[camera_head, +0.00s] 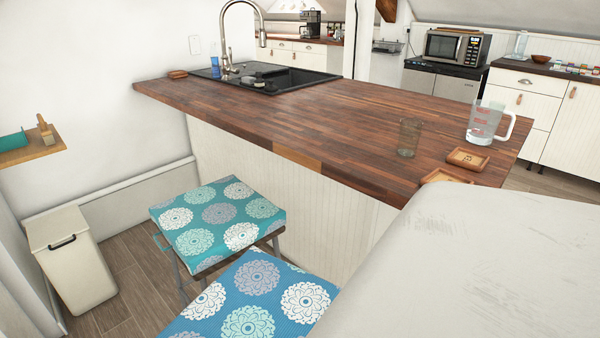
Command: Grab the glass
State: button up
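A small clear brownish glass (409,138) stands upright on the dark wooden countertop (330,120), towards its right end. It is to the left of a larger clear measuring jug (487,122) with red markings and a handle. The glass is apart from the jug, and nothing covers it in this view. My gripper is not in view, so its state and its place relative to the glass do not show.
Two wooden coasters (467,159) lie near the glass. Two cushioned stools (218,214) stand before the counter. A large pale surface (470,265) fills the lower right. A white bin (72,258) stands at left. The counter's middle is clear; a sink (265,80) is at its far end.

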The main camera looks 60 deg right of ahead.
aim_at(410, 129)
jog(key=k+l+z, duration=0.1)
jog(key=k+l, duration=0.2)
jog(key=k+l+z, duration=0.1)
jog(key=k+l, duration=0.2)
jog(key=l, duration=0.25)
jog(key=k+l+z, duration=0.1)
jog(key=k+l, duration=0.15)
jog(key=l, duration=0.2)
